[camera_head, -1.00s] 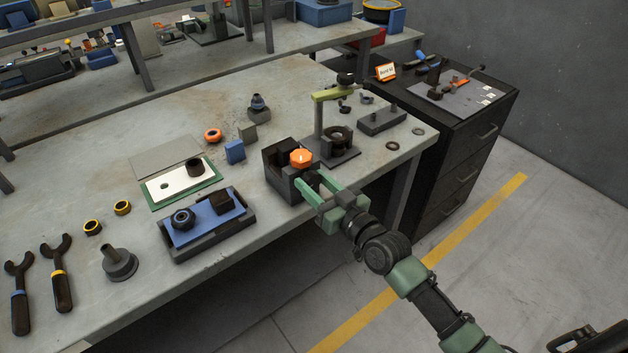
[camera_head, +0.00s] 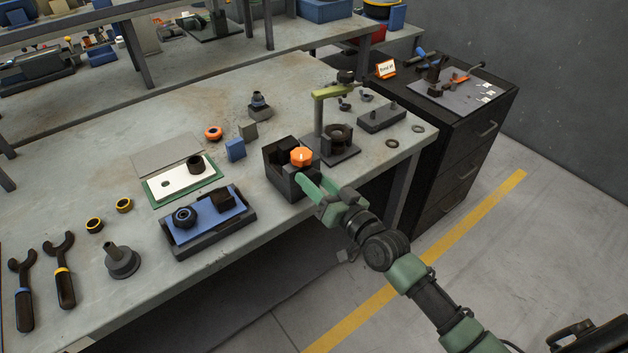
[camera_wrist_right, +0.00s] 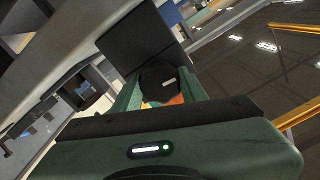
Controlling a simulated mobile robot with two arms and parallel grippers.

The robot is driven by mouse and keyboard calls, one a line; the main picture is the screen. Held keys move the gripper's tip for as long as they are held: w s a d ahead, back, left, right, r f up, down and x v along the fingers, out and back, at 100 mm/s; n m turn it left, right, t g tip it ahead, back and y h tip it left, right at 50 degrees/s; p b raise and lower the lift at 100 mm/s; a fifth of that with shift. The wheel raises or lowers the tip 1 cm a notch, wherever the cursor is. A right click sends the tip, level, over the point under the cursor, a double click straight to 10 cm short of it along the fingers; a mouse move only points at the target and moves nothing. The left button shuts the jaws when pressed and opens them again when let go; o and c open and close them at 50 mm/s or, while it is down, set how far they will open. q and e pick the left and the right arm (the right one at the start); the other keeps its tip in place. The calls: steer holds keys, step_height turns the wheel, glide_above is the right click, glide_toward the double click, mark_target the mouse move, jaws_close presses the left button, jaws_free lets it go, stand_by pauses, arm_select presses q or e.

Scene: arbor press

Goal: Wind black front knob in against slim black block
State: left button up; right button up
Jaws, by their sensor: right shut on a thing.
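The dark fixture (camera_head: 284,182) stands at the front edge of the bench, with an orange knob (camera_head: 301,156) on top. My right gripper (camera_head: 306,182) reaches its front side from the right. In the right wrist view the black front knob (camera_wrist_right: 160,84), round with a white mark, sits between the two green fingers, which are shut on it. In the head view the fingers hide this knob. A dark plate-like face (camera_wrist_right: 148,38) of the fixture shows beyond it. I cannot tell the slim black block apart inside the dark fixture, nor any gap to it. My left gripper is out of view.
A stand with a yellow-green arm (camera_head: 333,92) is close behind the fixture. A blue-lined tray (camera_head: 208,247) is to its left. A black drawer cabinet (camera_head: 455,150) stands to the right. The floor in front of the bench is open.

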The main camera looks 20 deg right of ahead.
steer(key=o, duration=1.4)
steer(key=shift+c, duration=0.2)
steer(key=shift+s+d, duration=0.1)
steer(key=shift+s, duration=0.05)
steer(key=b+v, duration=0.1)
steer(key=v, duration=0.6)
steer(key=shift+s, duration=0.25)
steer(key=shift+d, duration=0.1)
